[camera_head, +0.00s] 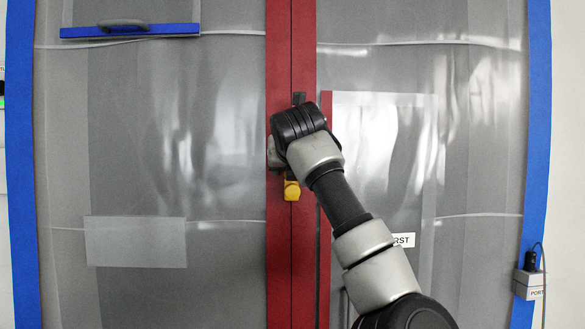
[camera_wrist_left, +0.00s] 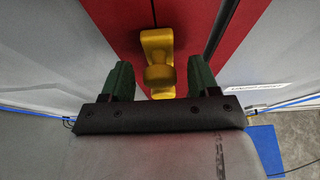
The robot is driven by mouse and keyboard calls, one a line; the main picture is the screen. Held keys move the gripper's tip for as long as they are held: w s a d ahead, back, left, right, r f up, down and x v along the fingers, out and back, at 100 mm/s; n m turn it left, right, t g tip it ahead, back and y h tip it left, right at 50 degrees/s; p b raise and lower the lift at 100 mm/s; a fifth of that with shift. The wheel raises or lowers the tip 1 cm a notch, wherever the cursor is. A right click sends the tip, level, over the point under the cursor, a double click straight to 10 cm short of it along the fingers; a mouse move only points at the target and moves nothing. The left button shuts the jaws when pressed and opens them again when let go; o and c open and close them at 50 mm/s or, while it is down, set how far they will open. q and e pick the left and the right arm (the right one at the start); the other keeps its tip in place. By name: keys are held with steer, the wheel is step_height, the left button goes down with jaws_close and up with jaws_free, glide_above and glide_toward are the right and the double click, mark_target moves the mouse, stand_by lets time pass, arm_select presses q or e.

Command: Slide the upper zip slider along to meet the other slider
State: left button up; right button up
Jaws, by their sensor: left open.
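A yellow zip slider (camera_head: 292,190) sits on the seam of the red zip strip (camera_head: 279,70), just below my left gripper in the head view. In the left wrist view the yellow slider (camera_wrist_left: 157,42) shows a plate with a rounded knob in front. My left gripper (camera_wrist_left: 159,80) is open, with one dark green finger on each side of the slider and a gap to each. In the head view my wrist covers the strip just above the yellow piece. I see no second slider clearly and cannot tell whether this is the upper one.
Grey translucent sheeting hangs on both sides of the strip, framed by blue tape (camera_head: 536,130). A blue bar with a handle (camera_head: 125,27) is at the upper left. A grey port box (camera_head: 528,283) with a cable is at the lower right. A white label (camera_head: 404,240) is partly hidden.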

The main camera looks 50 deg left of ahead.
arm_select(q)
steer(key=b+v, duration=0.1)
steer(key=v, duration=0.9)
steer(key=shift+f, duration=0.15)
